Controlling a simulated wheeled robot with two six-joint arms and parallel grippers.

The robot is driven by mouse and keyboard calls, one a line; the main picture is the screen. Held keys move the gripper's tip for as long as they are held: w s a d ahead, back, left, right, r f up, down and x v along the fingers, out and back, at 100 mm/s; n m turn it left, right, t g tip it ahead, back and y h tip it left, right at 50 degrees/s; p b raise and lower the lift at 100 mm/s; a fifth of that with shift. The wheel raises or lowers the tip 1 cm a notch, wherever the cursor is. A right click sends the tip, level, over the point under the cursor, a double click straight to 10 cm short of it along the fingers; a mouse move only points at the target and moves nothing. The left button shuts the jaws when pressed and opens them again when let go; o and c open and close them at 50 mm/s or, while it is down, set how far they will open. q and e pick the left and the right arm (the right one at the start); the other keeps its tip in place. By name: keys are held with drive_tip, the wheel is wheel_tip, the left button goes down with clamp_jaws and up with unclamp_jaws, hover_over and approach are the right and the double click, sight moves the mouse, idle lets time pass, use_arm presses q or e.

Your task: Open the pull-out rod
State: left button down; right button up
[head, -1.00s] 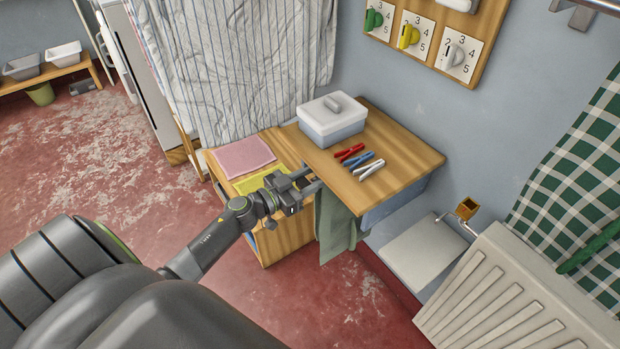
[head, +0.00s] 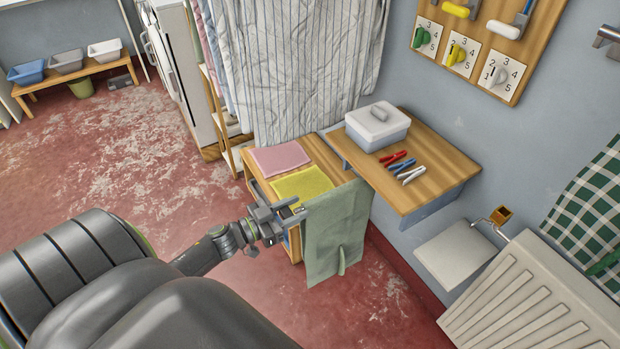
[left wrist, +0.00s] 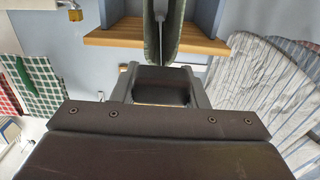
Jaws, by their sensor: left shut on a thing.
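A green cloth (head: 336,235) hangs down from a line running from the wooden wall shelf (head: 436,172) toward my left gripper (head: 291,211). The pull-out rod itself is not clearly seen; the cloth covers the line where it runs. My left gripper is shut at the near end of this line, beside the cloth's top edge and away from the shelf. In the left wrist view the cloth (left wrist: 171,35) hangs just beyond the fingers (left wrist: 161,75), with the shelf (left wrist: 110,38) behind it. What lies between the jaws is hidden. My right gripper is not in view.
A lidded box (head: 377,128) and red, blue and white pegs (head: 411,172) lie on the shelf. A low wooden cabinet with a pink cloth (head: 280,158) and a yellow cloth (head: 302,184) stands beside my gripper. A white ribbed panel (head: 520,300) is at the right. Floor is free below the cloth.

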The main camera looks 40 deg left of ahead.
sight(282, 215)
use_arm(q)
drive_tip(key=v, duration=0.4)
drive_tip(key=c, duration=0.8)
unclamp_jaws()
drive_tip(key=shift+c, duration=0.2)
drive_tip(key=shift+s+a, duration=0.2)
drive_tip(key=shift+s, duration=0.2)
drive_tip(key=b+v, duration=0.1)
drive_tip(key=v, duration=1.5)
drive_tip(key=shift+s, duration=0.2)
